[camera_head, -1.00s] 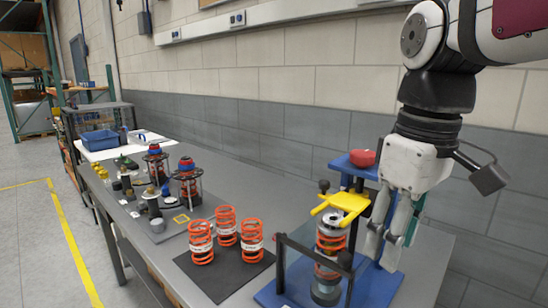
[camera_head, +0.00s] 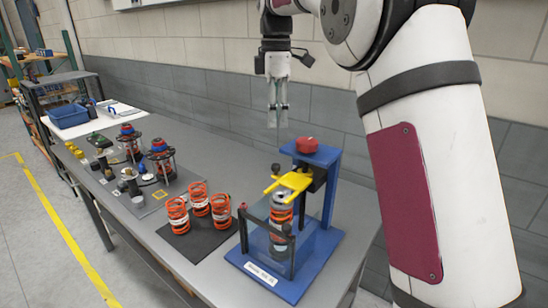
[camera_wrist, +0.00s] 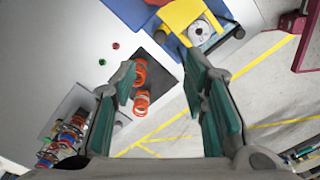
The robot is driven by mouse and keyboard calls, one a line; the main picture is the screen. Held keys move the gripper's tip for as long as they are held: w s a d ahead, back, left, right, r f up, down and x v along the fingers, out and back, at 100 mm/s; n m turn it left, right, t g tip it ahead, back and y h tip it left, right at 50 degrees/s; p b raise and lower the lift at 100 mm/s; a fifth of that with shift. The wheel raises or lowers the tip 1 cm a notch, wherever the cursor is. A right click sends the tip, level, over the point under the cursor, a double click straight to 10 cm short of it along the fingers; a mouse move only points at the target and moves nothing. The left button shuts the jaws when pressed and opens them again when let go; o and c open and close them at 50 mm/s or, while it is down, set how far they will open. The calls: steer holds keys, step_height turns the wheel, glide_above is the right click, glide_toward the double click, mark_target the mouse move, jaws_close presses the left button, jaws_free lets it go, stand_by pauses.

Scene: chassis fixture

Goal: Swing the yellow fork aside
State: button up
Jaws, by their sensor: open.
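The yellow fork (camera_head: 289,182) is on the blue press fixture (camera_head: 330,180), reaching left over the top of a strut with an orange spring (camera_head: 281,212). In the wrist view the yellow fork (camera_wrist: 181,14) is at the top, partly cut off, with the strut's round silver top (camera_wrist: 199,32) beside it. My gripper (camera_head: 277,122) is open and empty, pointing down in the air above and behind the fixture, apart from the fork. Its green-padded fingers (camera_wrist: 160,100) are spread in the wrist view.
A red knob (camera_head: 306,145) tops the fixture post. A clear guard with a dark frame (camera_head: 266,236) stands in front of the strut. Several orange springs (camera_head: 199,203) stand on a black mat to the left. Assembled struts (camera_head: 160,160) stand further left.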

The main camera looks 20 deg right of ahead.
mark_target(276, 165)
step_height(276, 165, down, 13)
steer(key=shift+f+p, duration=0.1)
steer(key=shift+p, duration=1.15)
jaws_close()
